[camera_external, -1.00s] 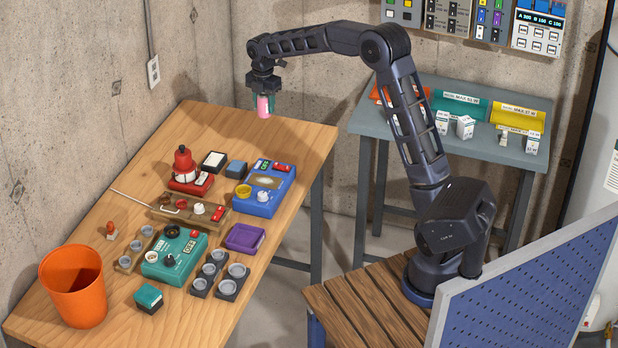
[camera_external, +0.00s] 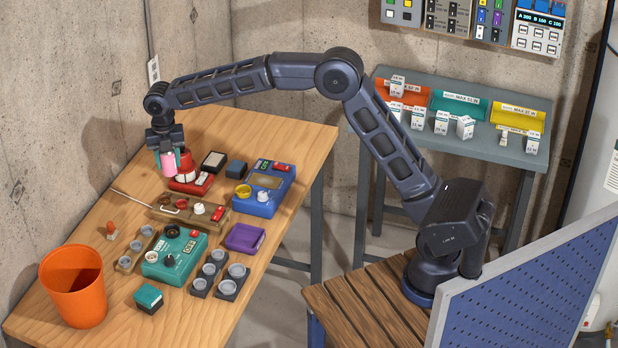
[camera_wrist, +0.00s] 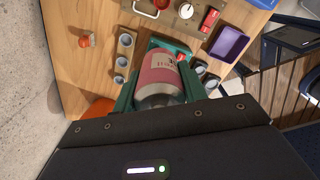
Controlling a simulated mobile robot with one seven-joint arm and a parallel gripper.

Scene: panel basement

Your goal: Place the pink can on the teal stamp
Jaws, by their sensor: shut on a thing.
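The pink can (camera_external: 169,164) is held in my gripper (camera_external: 167,154), above the far left part of the wooden table, beside the red device. In the wrist view, the pink can (camera_wrist: 159,72) with its pale label sits between the green fingers of my gripper (camera_wrist: 160,82), which are shut on it. A small dark block with a teal top (camera_external: 149,297) stands at the front of the table, right of the orange bucket; it looks like the teal stamp. My gripper is well behind and above it. I cannot make this block out in the wrist view, where the can and gripper block much.
The orange bucket (camera_external: 74,285) stands front left. Bare wood lies along the table's right edge.

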